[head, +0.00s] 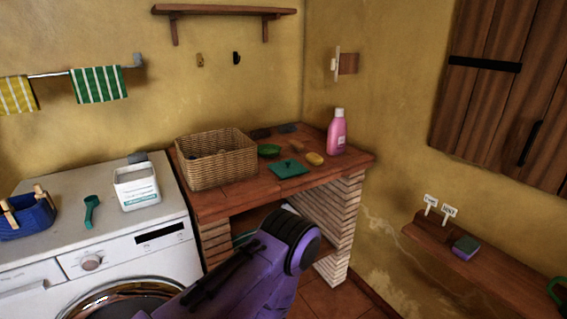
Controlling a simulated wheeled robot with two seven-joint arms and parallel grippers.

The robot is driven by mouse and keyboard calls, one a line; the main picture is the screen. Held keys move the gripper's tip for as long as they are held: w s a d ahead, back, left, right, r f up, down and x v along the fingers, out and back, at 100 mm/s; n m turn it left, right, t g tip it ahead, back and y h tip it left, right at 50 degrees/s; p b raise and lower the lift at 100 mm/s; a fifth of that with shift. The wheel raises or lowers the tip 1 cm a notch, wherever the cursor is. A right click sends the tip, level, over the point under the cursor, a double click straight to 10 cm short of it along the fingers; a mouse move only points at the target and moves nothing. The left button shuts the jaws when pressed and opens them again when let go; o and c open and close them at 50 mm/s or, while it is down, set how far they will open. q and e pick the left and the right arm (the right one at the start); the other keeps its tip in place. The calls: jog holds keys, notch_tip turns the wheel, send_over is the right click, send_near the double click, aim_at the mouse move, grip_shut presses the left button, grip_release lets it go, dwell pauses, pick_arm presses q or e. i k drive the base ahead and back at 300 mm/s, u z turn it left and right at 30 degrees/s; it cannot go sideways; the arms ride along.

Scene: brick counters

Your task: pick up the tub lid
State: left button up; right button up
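A flat teal square piece (289,169), which looks like the tub lid, lies on the tiled top of the brick counter (225,203). It is in front of a small green dish (268,151) and left of a yellow oval bar (315,159). A white tub (136,187) with teal print stands on the washing machine; its top looks uncovered. A purple link of one of my arms rises from the bottom centre, in front of the counter and below the lid. Neither of my grippers shows in the head view.
A wicker basket (216,158) stands left of the lid, and a pink bottle (337,133) stands at the right. The washing machine (110,235) also bears a green scoop (91,211) and a blue peg basket (27,218). A low wall shelf (480,266) holds a sponge (466,247).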

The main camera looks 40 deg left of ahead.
aim_at(288, 168)
jog(key=u, duration=0.5)
jog(key=i, duration=0.8)
jog(key=u, duration=0.7)
